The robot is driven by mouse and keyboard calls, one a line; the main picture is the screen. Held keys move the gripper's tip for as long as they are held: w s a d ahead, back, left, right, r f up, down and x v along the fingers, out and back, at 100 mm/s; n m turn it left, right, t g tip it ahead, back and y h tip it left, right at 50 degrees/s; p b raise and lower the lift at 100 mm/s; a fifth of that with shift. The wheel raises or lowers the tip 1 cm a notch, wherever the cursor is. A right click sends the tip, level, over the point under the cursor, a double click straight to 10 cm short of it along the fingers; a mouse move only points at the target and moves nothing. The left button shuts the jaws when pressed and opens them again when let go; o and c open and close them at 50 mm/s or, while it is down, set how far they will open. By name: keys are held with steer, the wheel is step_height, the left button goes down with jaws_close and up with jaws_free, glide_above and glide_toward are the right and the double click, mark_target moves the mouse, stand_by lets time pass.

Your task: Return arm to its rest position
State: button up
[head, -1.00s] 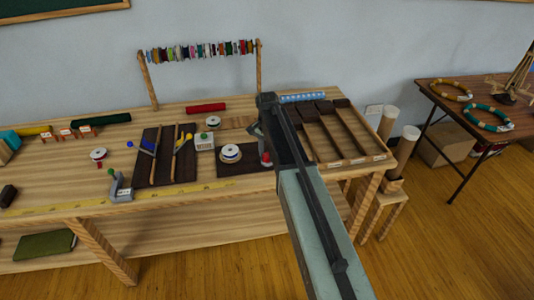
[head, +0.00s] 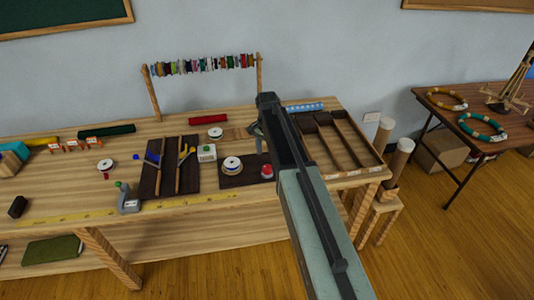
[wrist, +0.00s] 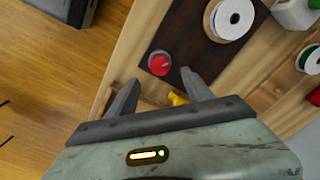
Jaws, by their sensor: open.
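My arm reaches up from the bottom of the head view over the right part of the workbench (head: 210,205). My gripper (head: 257,132) is at its far end, partly hidden by the arm link. In the wrist view my gripper (wrist: 160,90) has its two fingers spread apart, with nothing held between them. A small red-topped round item (wrist: 159,63) stands on a dark mat (wrist: 187,48) beyond the fingers; it also shows in the head view (head: 267,171). A small yellow thing (wrist: 178,98) shows near the right finger, too cut off to name.
A white spool (head: 232,164) stands beside the red-topped item. A divided wooden tray (head: 362,165) lies right of the arm. A thread rack (head: 155,95) stands at the back. A side table (head: 440,100) with rings is at the right. Open floor (head: 440,250) lies in front.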

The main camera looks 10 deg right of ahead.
steer(key=shift+r, duration=0.2)
stand_by(0.3)
steer(key=s+n, duration=0.9)
steer(key=s, duration=1.3)
steer(key=shift+s+a, duration=0.3)
steer(key=shift+s, duration=0.05)
